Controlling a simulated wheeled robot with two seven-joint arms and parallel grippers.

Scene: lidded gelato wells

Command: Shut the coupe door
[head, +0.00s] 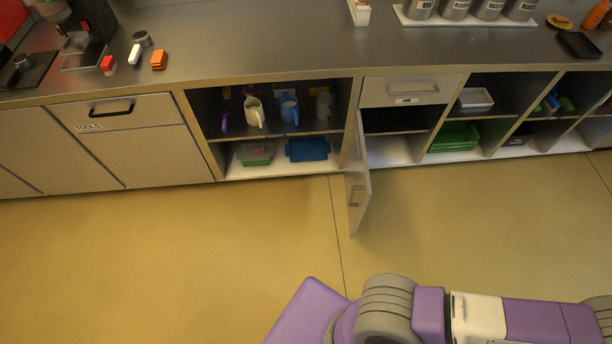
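An open cabinet door (358,180), apparently the coupe door, stands out from the counter front. It is hinged on the left side of the compartment (395,150) under a small drawer and swings out over the floor. A handle (356,196) shows on its face. The compartment behind it has a shelf and looks empty where it can be seen. A purple and grey arm of mine crosses the bottom right, well apart from the door. Neither of my grippers is in the picture.
The counter (270,45) runs across the back. Left of the door, open shelves hold pitchers (254,112) and a blue tray (307,148). Right of it, shelves hold green trays (454,137) and a white tub (475,99). The yellowish floor (200,250) in front is clear.

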